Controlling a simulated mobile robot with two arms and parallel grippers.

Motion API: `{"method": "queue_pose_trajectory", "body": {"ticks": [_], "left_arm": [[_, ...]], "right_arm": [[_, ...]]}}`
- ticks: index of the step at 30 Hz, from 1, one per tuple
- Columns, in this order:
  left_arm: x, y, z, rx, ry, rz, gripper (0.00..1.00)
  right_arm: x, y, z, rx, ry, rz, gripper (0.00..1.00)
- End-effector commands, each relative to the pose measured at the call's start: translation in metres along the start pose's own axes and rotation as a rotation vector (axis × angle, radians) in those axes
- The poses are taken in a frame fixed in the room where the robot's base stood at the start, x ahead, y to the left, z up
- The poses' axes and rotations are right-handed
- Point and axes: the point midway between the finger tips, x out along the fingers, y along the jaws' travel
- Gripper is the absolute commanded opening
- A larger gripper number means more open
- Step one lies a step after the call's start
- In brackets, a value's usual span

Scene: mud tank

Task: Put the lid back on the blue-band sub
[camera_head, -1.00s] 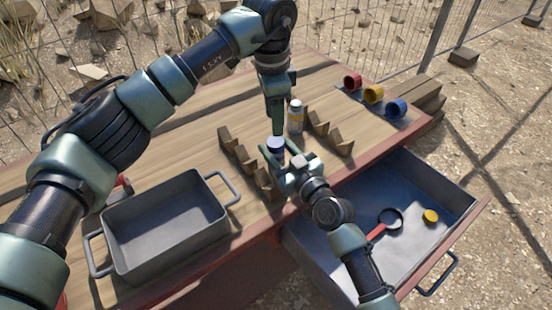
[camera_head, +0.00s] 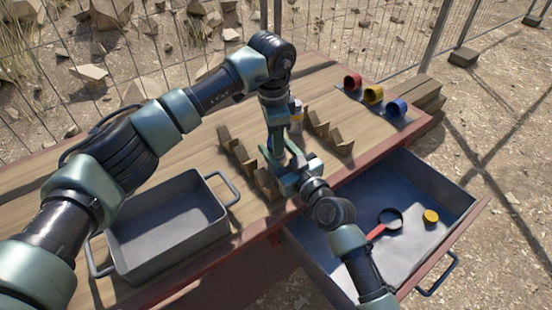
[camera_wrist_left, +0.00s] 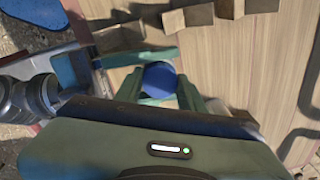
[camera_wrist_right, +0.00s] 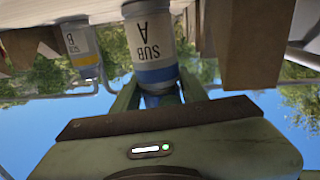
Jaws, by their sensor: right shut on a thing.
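The blue-band sub is a jar marked SUB A (camera_wrist_right: 150,45), seen upside down in the right wrist view. My right gripper (camera_wrist_right: 158,98) is shut on it, with a finger on each side near the blue band. A round blue top, which looks like the lid (camera_wrist_left: 160,78), shows in the left wrist view. My left gripper (camera_head: 277,152) points down over the jar, its fingers apart on either side of the blue top. Whether the lid sits fully on the jar is hidden. In the head view the arms mostly cover the jar.
A yellow-band jar (camera_wrist_right: 80,45) stands behind, among wooden blocks (camera_head: 318,125). A grey tray (camera_head: 165,222) is at the left. The open drawer (camera_head: 440,185) holds a red-handled ring (camera_head: 390,219) and a yellow disc (camera_head: 430,216). Red, yellow and blue cups (camera_head: 374,94) stand far right.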

Motion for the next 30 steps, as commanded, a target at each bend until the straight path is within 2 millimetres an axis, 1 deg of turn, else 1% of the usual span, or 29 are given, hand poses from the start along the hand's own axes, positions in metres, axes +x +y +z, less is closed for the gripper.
{"method": "queue_pose_trajectory", "body": {"ticks": [1, 2, 3, 4, 6, 14, 17, 24, 27, 30], "left_arm": [[0.0, 0.0, 0.0, -0.001, 0.0, -0.001, 0.11], [0.0, -0.001, 0.0, -0.001, 0.0, -0.001, 0.03], [0.0, -0.001, 0.0, -0.001, 0.0, -0.002, 0.0], [0.0, -0.001, 0.0, -0.001, 0.001, -0.002, 0.44], [0.0, -0.001, 0.0, -0.001, 0.001, -0.002, 0.6], [-0.003, -0.001, 0.0, 0.0, 0.0, -0.001, 0.6], [-0.011, -0.001, 0.0, 0.0, 0.001, -0.003, 0.6], [-0.042, -0.001, 0.0, 0.0, 0.001, -0.004, 0.6], [-0.046, 0.0, 0.0, 0.0, 0.0, -0.001, 0.6], [-0.046, 0.0, 0.0, -0.001, 0.0, 0.0, 0.6]], "right_arm": [[0.0, 0.0, 0.001, 0.0, -0.001, 0.0, 0.0], [0.0, 0.0, 0.001, 0.0, -0.001, 0.0, 0.0], [0.0, 0.0, 0.001, 0.0, -0.001, 0.0, 0.0], [0.0, 0.0, 0.001, 0.0, -0.001, 0.0, 0.0], [0.0, 0.0, 0.0, 0.0, -0.001, 0.0, 0.0], [0.0, 0.0, 0.0, 0.0, -0.001, 0.0, 0.0], [0.0, 0.0, 0.001, 0.0, -0.001, 0.0, 0.0], [0.0, 0.001, 0.002, -0.001, -0.003, 0.001, 0.0], [0.0, 0.0, 0.001, -0.001, -0.003, 0.0, 0.0], [0.0, 0.0, 0.001, 0.0, -0.002, 0.0, 0.0]]}}
